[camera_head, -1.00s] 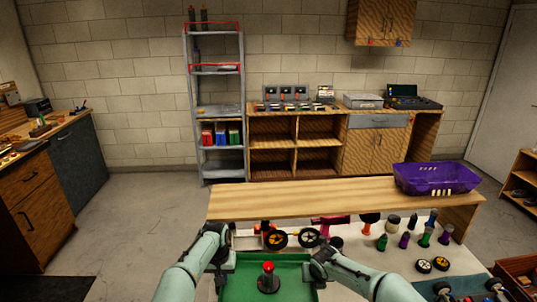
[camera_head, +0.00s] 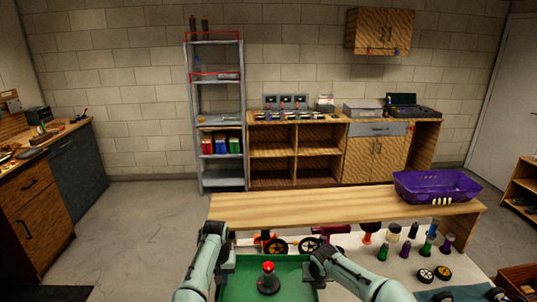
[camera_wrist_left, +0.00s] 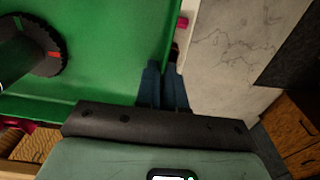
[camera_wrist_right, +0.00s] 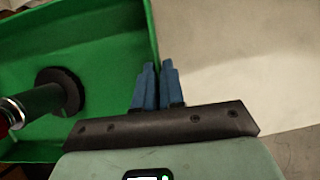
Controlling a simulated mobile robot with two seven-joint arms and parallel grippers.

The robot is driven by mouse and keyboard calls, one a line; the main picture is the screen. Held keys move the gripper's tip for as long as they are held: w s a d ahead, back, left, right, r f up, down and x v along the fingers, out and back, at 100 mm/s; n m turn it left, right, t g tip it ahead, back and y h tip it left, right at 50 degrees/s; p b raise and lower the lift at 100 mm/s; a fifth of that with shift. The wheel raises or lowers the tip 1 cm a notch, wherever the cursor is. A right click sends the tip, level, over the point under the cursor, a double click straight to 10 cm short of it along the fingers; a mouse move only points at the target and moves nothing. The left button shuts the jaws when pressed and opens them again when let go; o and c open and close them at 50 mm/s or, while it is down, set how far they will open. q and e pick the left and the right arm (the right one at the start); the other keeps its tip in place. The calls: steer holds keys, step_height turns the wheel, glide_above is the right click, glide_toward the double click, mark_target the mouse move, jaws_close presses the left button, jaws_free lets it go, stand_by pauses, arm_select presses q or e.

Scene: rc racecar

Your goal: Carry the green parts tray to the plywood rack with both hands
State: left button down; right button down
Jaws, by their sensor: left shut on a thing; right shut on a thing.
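The green parts tray (camera_head: 240,276) is at the bottom middle of the head view, between my two arms. A dark, round-based thing with a red top (camera_head: 268,277) stands in it. My left gripper (camera_head: 227,258) is shut on the tray's left wall. In the left wrist view its blue fingers (camera_wrist_left: 163,82) are at the tray's edge. My right gripper (camera_head: 319,262) is shut on the tray's right wall. Its fingers (camera_wrist_right: 156,84) show at the rim in the right wrist view. Several wooden shelf units are in view; I cannot tell which is the plywood rack.
A pale table with wheels (camera_head: 425,275) and several bottles lies ahead and right. A wooden bench (camera_head: 300,205) behind it carries a purple basket (camera_head: 437,187). Open wooden shelves (camera_head: 272,184) and a metal shelf (camera_head: 222,182) line the back wall. Another wooden shelf (camera_head: 523,183) stands at right. Floor is clear at left.

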arm_select(q)
steer(key=shift+r, duration=0.1)
arm_select(e)
steer(key=shift+a+r, duration=0.1)
